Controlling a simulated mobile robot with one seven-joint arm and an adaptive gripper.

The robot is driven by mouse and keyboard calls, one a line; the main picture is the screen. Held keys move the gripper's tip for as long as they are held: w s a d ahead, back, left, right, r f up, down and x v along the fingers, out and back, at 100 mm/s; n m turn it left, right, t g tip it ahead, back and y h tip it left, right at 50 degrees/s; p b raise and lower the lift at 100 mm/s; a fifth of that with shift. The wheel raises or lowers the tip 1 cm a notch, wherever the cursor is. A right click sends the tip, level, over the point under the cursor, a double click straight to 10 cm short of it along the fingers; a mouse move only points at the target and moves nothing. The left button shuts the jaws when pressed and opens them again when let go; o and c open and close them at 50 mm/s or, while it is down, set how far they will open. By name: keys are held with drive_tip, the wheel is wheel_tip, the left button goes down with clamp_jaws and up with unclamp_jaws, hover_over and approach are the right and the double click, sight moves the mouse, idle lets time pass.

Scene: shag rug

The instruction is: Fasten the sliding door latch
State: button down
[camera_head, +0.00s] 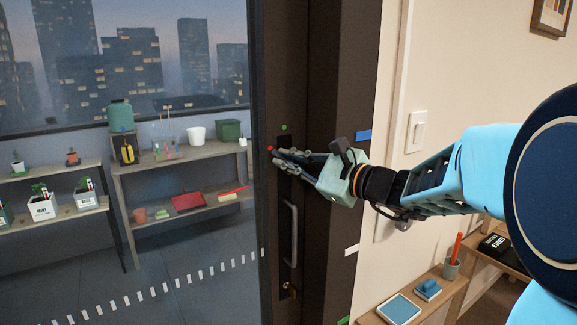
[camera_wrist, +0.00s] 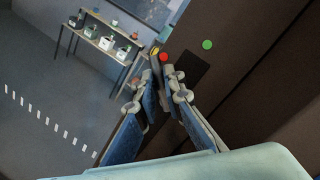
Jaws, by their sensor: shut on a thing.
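The sliding door (camera_head: 268,60) has a dark frame on its right side. A dark latch plate (camera_head: 284,141) is set in it, and it also shows in the wrist view (camera_wrist: 194,68). A red dot (camera_head: 270,149) is left of the plate and a green dot (camera_head: 284,127) is above it; both show in the wrist view, red (camera_wrist: 164,57) and green (camera_wrist: 207,44). My gripper (camera_head: 276,158) is at the plate, with its fingertips (camera_wrist: 163,68) close together near the red dot. It is shut on the latch's small dark lever, mostly hidden by the fingers.
A vertical door handle (camera_head: 290,232) is below my gripper, with a brass lock (camera_head: 288,292) under it. A light switch (camera_head: 416,131) is on the wall to the right. Shelves with pots (camera_head: 185,155) stand beyond the glass. A small wooden bench (camera_head: 440,290) is at lower right.

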drive_tip(key=n+b, duration=0.1)
drive_tip(key=b, duration=0.1)
drive_tip(key=f+n+b, duration=0.1)
drive_tip(key=b, duration=0.1)
drive_tip(key=n+h+b, duration=0.1)
drive_tip(key=b, duration=0.1)
drive_tip(key=shift+s+a+f+n, duration=0.25)
drive_tip(key=shift+a+n, duration=0.1)
drive_tip(key=shift+n, duration=0.05)
drive_tip(key=n+b, duration=0.1)
drive_tip(key=b, duration=0.1)
drive_tip(key=n+b, duration=0.1)
drive_tip(key=b, duration=0.1)
drive_tip(key=shift+a+f+n+h, duration=0.1)
drive_tip(key=shift+f+n+h, duration=0.2)
drive_tip(key=shift+h, duration=0.1)
drive_tip(key=shift+n+b, duration=0.6)
drive_tip(key=shift+b, duration=0.35)
drive_tip(key=c, duration=2)
unclamp_jaws()
drive_tip(key=shift+r, duration=0.1)
wheel_tip(320, 180, up, 10)
drive_tip(key=shift+f, duration=0.1)
